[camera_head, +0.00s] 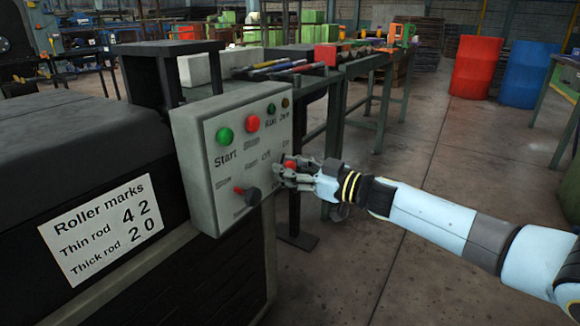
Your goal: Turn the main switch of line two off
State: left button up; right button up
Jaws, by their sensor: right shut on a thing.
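A grey control box (205,165) stands beside the dark machine, its labelled front facing me. On it are a green button (224,136) over the word Start, a red button (253,123), two small lamps at the top right, and a red-and-black knob (250,195) at the lower left. My right gripper (282,176) reaches in from the right and is shut at the panel's right part, on a control with a red part (290,164). The fingers hide most of this control and its position. Which one is line two's main switch I cannot read. My left gripper is out of view.
A white plate (100,226) on the machine reads "Roller marks, Thin rod 4 2, Thick rod 2 0". A bench (345,68) with coloured rods runs behind the box. Red (477,67) and blue (524,73) barrels stand far back.

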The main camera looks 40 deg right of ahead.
jog(key=n, duration=0.2)
jog(key=shift+n, duration=0.4)
jog(key=n, duration=0.3)
jog(key=shift+a+f+n, duration=0.1)
jog(key=shift+n, duration=0.2)
jog(key=n, duration=0.2)
jog(key=shift+s+f+n, duration=0.1)
jog(key=shift+n, duration=0.2)
jog(key=n, duration=0.2)
jog(key=shift+n+b, duration=0.35)
jog(key=shift+n, duration=0.35)
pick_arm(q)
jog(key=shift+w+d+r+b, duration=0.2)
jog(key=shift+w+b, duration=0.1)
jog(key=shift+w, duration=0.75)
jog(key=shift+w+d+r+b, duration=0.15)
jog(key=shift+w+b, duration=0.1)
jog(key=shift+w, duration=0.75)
pick_arm(e)
jog(key=shift+f+n, duration=0.1)
jog(key=shift+n, duration=1.5)
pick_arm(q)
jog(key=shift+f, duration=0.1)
pick_arm(e)
jog(key=o, duration=1.2)
jog(key=shift+c, duration=0.2)
